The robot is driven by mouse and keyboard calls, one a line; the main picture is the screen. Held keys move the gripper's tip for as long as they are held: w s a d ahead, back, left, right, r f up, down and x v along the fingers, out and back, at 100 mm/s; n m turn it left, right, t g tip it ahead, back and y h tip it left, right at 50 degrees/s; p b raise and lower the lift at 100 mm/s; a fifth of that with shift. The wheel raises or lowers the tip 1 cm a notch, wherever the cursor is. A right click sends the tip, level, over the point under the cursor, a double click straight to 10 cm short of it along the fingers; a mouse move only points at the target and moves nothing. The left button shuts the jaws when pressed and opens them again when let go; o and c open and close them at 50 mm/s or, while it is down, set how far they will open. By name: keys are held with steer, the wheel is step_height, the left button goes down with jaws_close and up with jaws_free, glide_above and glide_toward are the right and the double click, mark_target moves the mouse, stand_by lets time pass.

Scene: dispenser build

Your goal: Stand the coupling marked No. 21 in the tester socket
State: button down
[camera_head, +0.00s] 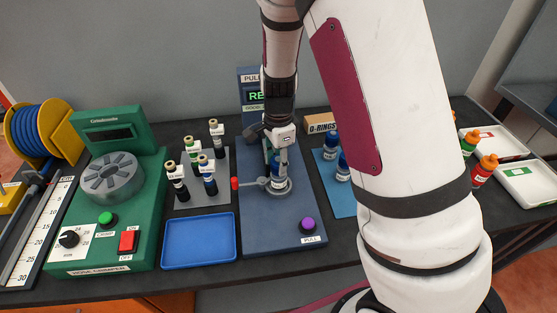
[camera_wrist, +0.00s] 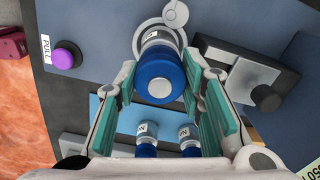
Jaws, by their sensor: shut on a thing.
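A coupling with a blue collar and a white label (camera_wrist: 160,78) is between the fingers of my gripper (camera_wrist: 163,88). In the head view the coupling (camera_head: 277,171) stands upright at the round grey tester socket (camera_head: 287,188), my gripper (camera_head: 279,157) around its upper part. The socket ring (camera_wrist: 139,38) also shows behind the coupling in the wrist view. Whether it is fully seated I cannot tell, and its number is unreadable. The blue-grey pull tester (camera_head: 265,235) carries the socket and a purple PULL button (camera_head: 307,225).
Two more blue couplings (camera_head: 333,142) (camera_head: 343,169) stand on a blue mat (camera_head: 343,203) right of the tester. An empty blue tray (camera_head: 199,241) and several hose pieces (camera_head: 209,180) are left. A green crimper (camera_head: 110,240) stands farther left. My arm hides part of the right side.

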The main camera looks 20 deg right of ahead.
steer(key=shift+f, duration=0.6)
steer(key=c, duration=1.3)
jaws_free()
steer(key=shift+c, duration=0.2)
steer(key=shift+r, duration=0.1)
steer(key=shift+r+p, duration=2.1)
steer(key=shift+r, duration=3.35)
